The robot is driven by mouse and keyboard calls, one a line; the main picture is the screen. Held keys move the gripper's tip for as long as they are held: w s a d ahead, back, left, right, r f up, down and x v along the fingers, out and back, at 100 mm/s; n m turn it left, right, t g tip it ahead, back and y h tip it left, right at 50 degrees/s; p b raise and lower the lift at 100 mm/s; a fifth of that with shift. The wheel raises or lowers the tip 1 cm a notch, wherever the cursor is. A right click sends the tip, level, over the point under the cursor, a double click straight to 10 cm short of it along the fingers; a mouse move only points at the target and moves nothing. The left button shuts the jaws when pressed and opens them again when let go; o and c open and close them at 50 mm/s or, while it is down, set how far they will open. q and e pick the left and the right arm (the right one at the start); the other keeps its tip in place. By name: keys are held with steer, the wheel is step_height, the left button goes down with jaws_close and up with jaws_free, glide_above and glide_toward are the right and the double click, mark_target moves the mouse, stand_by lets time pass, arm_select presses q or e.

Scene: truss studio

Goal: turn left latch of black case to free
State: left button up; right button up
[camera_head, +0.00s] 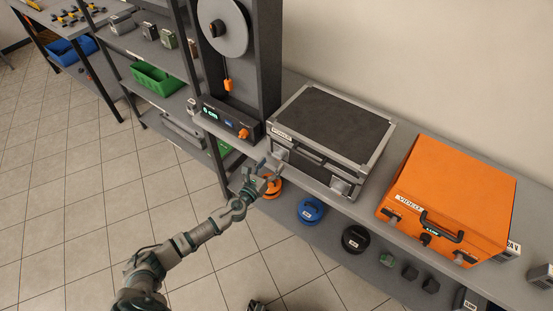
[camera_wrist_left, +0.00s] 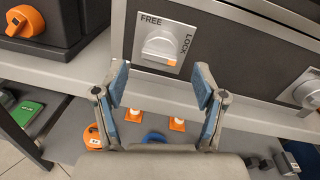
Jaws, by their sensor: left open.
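The black case (camera_head: 332,128) with metal edges lies closed on the shelf top, labelled POWER. Its left latch (camera_wrist_left: 160,45) is a round grey knob on a pale plate marked FREE and LOCK. An orange mark shows at the knob's lower right. The right latch (camera_wrist_left: 308,88) is partly cut off at the wrist view's right edge. My left gripper (camera_wrist_left: 161,92) is open and empty, fingers spread just in front of and below the left latch, not visibly touching it.
An orange case (camera_head: 452,190) stands right of the black case. A device with an orange knob (camera_head: 228,118) and an upright reel stand are close on the left. Orange, blue (camera_head: 311,209) and black round items sit on the lower shelf. Open tiled floor lies in front.

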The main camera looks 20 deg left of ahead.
mark_target(276, 158)
arm_select(q)
steer(key=x, duration=0.3)
steer(key=shift+w, duration=0.35)
arm_select(e)
steer(key=shift+w+a+r, duration=0.15)
steer(key=shift+w+r, duration=0.25)
steer(key=shift+r, duration=0.35)
steer(key=shift+s, duration=0.1)
arm_select(q)
steer(key=c, duration=1.1)
